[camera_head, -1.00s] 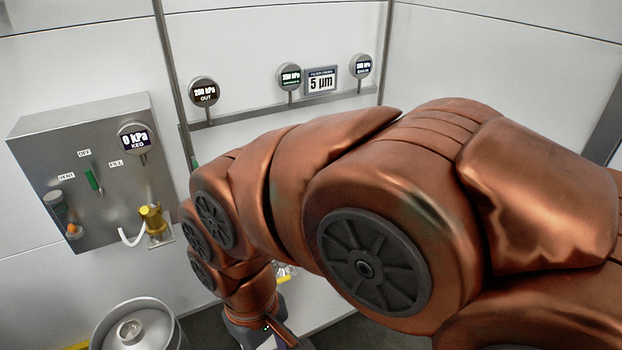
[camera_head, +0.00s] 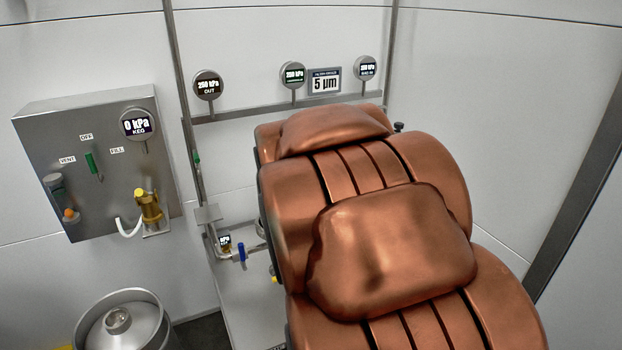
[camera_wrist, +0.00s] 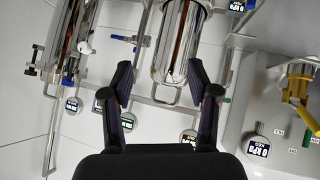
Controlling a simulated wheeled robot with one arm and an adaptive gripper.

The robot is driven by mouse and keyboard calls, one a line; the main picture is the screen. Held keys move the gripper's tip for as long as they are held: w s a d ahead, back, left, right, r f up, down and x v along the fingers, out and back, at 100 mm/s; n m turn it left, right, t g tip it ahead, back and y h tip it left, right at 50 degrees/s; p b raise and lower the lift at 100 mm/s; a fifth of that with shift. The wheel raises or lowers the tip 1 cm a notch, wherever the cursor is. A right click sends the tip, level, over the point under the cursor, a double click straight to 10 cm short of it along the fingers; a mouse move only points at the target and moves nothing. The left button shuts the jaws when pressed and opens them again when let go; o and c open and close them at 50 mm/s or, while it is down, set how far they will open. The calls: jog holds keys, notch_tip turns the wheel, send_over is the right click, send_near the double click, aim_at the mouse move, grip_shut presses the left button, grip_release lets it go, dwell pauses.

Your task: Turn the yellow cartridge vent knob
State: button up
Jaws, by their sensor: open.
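My gripper (camera_wrist: 160,78) is open and empty in the wrist view, its two dark fingers apart. My arm hides most of the pipework there, and the gripper does not show in that view.
The keg panel (camera_head: 105,200) at left carries a yellow-brass fitting (camera_head: 148,205), also at right in the wrist view (camera_wrist: 299,82). A keg (camera_head: 125,325) stands below. A blue-handled valve (camera_head: 242,252) is beside my arm. Gauges (camera_head: 209,84) line the back rail.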

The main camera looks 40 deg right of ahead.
jog(key=shift+w+d+f+n+t+b, duration=0.5)
jog(key=shift+w+d+t+b, duration=0.95)
jog(key=shift+d+t+b, duration=1.55)
jog(key=shift+w+d+f+n+t+b, duration=0.2)
jog(key=shift+w+d+n+t+b, duration=1)
jog(key=shift+d, duration=3.05)
jog(key=shift+m+t, duration=0.3)
jog(key=shift+t, duration=0.2)
jog(key=b+x, duration=0.1)
jog(key=x, duration=0.7)
jog(key=shift+w+a, duration=0.1)
jog(key=shift+w, duration=0.1)
grip_shut()
